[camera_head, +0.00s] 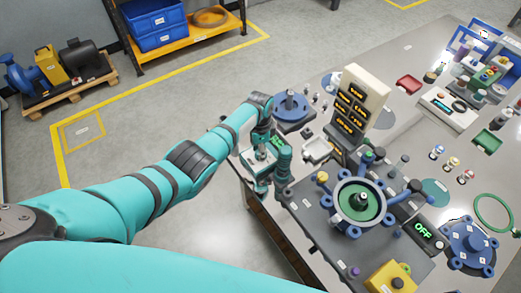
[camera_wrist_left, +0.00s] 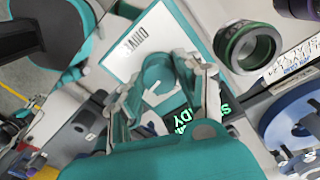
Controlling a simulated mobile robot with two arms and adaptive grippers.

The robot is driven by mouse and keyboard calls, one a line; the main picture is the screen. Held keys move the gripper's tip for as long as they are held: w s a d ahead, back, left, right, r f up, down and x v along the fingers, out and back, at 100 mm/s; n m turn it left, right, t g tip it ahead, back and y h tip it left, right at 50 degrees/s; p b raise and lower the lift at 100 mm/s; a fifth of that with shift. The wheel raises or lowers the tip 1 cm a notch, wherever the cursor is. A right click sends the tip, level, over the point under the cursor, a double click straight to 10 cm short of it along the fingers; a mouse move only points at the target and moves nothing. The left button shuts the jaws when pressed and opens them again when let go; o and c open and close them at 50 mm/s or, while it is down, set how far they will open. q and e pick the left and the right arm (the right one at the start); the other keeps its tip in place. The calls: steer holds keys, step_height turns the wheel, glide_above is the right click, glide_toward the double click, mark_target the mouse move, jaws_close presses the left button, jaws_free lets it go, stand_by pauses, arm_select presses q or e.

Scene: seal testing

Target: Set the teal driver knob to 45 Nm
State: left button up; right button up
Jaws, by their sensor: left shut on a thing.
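My left gripper (camera_head: 261,152) is at the table's left edge, over the driver station. In the left wrist view its fingers (camera_wrist_left: 165,88) are closed around the round teal driver knob (camera_wrist_left: 158,70), which has a white pointer mark. The knob sits on a white plate (camera_wrist_left: 122,48) with partly hidden "DRIV" lettering. A dark display (camera_wrist_left: 185,121) with green characters lies beside the knob, largely covered by my gripper, so its full reading cannot be made out. My right gripper is not in view.
A teal and grey upright tool (camera_head: 283,166) stands close to the right of my left gripper. A blue flanged part (camera_head: 292,107) and a panel with lit displays (camera_head: 352,101) are behind. A green-ringed fixture (camera_head: 358,203) stands to the right.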

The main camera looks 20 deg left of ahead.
arm_select(q)
steer(key=o, duration=1.2)
steer(key=shift+c, duration=0.2)
steer(key=shift+r, duration=0.1)
step_height(320, 180, up, 12)
steer(key=shift+w+a, duration=0.15)
steer(key=shift+w, duration=0.1)
